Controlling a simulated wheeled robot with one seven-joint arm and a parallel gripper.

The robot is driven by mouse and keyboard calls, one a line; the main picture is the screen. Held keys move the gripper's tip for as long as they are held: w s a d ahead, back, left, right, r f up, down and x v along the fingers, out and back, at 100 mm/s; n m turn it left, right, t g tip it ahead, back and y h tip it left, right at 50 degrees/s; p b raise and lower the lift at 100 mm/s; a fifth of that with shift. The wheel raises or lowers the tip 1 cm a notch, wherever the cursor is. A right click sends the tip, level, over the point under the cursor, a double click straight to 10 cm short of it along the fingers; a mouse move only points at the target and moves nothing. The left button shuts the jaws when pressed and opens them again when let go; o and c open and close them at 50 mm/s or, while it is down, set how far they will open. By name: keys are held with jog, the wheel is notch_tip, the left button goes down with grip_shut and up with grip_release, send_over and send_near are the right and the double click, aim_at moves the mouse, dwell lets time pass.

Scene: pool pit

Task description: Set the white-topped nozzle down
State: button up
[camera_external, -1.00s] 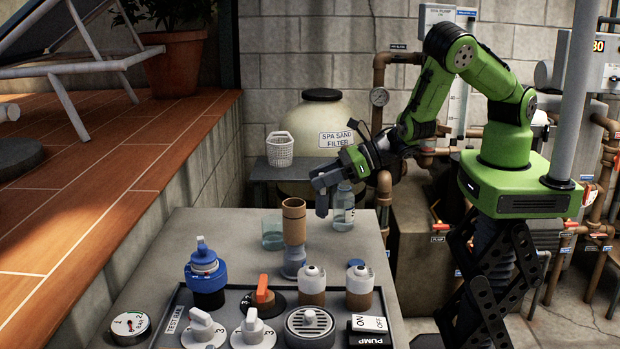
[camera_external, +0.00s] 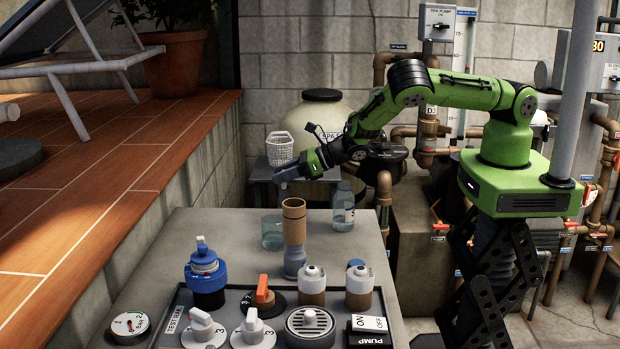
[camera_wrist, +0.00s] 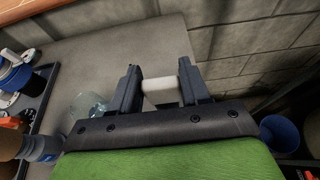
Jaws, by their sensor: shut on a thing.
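In the external view I cannot make the nozzle out clearly from the fingers. The grey table (camera_external: 205,238) has a bare stretch at its far left.
A glass jar (camera_external: 272,233), a clear bottle (camera_external: 343,209) and a brown cylinder (camera_external: 293,215) stand on the table. A tray (camera_external: 244,298) with several valves and knobs fills the near part. A wall is behind; a blue bucket (camera_wrist: 279,133) sits beyond the table.

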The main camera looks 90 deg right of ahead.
aim_at(285, 186)
jog(key=shift+f+b, duration=0.3)
jog(key=shift+f, duration=1.5)
jog(key=shift+f, duration=0.1)
jog(key=o, duration=1.3)
